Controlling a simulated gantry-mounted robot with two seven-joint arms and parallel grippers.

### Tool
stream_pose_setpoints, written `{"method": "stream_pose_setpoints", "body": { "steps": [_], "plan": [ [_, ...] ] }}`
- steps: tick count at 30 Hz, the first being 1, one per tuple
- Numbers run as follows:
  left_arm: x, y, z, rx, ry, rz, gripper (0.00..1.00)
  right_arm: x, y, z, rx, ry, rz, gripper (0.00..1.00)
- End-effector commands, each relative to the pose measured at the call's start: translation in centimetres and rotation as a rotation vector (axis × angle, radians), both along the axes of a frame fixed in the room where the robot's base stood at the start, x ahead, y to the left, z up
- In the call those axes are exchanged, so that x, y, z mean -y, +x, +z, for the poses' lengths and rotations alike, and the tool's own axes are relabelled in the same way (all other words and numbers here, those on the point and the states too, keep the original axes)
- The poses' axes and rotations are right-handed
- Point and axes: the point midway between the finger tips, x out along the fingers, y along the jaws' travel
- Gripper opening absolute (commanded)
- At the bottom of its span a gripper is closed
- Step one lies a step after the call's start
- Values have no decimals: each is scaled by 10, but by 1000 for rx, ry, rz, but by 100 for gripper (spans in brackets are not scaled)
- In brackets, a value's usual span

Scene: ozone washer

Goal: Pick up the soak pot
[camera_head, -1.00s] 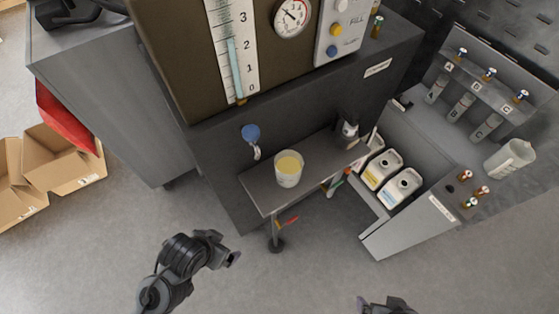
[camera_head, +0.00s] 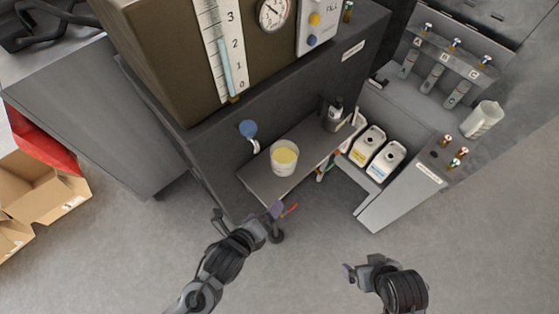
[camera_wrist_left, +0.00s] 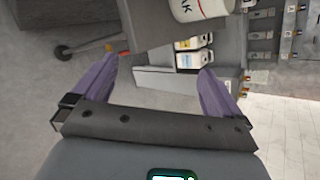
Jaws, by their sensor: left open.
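The soak pot (camera_head: 284,165) is a white cup-like vessel with yellow contents, standing upright on the grey shelf below the blue tap. In the left wrist view a white pot with dark lettering ending in "K" (camera_wrist_left: 200,9) is cut off by the top edge. My left gripper (camera_head: 248,212) is near the shelf's front edge, below and left of the pot in the picture, and apart from it. Its purple fingers (camera_wrist_left: 158,82) are spread wide with nothing between them. My right gripper (camera_head: 358,270) is over the floor at lower right; its finger gap is unclear.
The shelf (camera_head: 262,187) carries a dark bottle (camera_head: 335,112) at its right end. A blue tap (camera_head: 248,130) is on the wall behind the pot. Two labelled jugs (camera_head: 377,153) stand right of the shelf. Cardboard boxes (camera_head: 45,190) lie far left. Floor in front is clear.

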Motion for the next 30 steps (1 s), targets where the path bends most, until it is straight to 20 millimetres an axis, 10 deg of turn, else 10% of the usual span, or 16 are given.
{"method": "stream_pose_setpoints", "body": {
  "steps": [12,30],
  "plan": [
    [7,76,2,537,629,-506,100,1,0,-15,1,-7,4,100],
    [21,135,-9,584,691,-526,100,-1,0,-27,1,6,-3,100]
  ]
}}
